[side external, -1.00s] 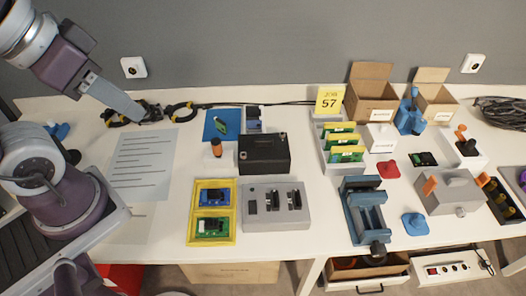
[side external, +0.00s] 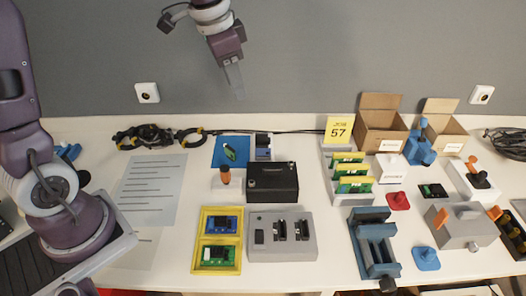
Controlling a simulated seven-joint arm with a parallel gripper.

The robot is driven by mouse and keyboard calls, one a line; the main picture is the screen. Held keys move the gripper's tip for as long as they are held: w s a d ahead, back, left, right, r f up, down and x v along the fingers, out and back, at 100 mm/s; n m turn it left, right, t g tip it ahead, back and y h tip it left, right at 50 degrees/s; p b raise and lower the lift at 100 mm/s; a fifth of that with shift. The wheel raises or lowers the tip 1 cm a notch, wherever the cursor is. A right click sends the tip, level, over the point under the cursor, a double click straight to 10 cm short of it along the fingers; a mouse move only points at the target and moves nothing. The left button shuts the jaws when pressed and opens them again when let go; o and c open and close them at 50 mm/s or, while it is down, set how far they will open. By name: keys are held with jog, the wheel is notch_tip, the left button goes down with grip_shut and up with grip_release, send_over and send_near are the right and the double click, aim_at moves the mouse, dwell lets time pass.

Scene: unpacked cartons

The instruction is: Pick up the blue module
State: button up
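The blue module (side external: 220,224) lies in the upper compartment of a yellow tray (side external: 238,262) on the table, left of centre. A green module (side external: 214,254) lies in the lower compartment. My gripper (side external: 237,93) hangs in the air in front of the grey wall, pointing down, well above and behind the tray. Nothing shows held in it. The fingers appear as one narrow grey shape, so their gap cannot be seen. The blue module is not covered by anything.
A grey socket block (side external: 282,250) stands right beside the tray, and a black box (side external: 272,182) behind it. An orange-capped bottle (side external: 225,177) and a blue pad (side external: 217,156) lie behind the tray. A paper sheet (side external: 152,185) lies left. A blue vise (side external: 374,235) stands right.

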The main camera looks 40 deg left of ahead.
jog(key=w+a+f+m, duration=0.1)
jog(key=w+a+f, duration=0.1)
jog(key=w+f, duration=0.4)
jog(key=m+g+h, duration=0.1)
jog(key=m+g, duration=0.1)
send_near(263, 147)
jog(key=shift+m, duration=0.5)
jog(key=f, duration=0.2)
jog(key=a+f, duration=0.1)
jog(key=f, duration=0.1)
jog(key=shift+w, duration=0.35)
jog(key=f, duration=0.2)
jog(key=d+f, duration=0.1)
jog(key=f, duration=0.3)
jog(key=shift+w+d+f, duration=0.15)
jog(key=shift+w+f, duration=0.05)
jog(key=shift+w, duration=0.15)
grip_shut()
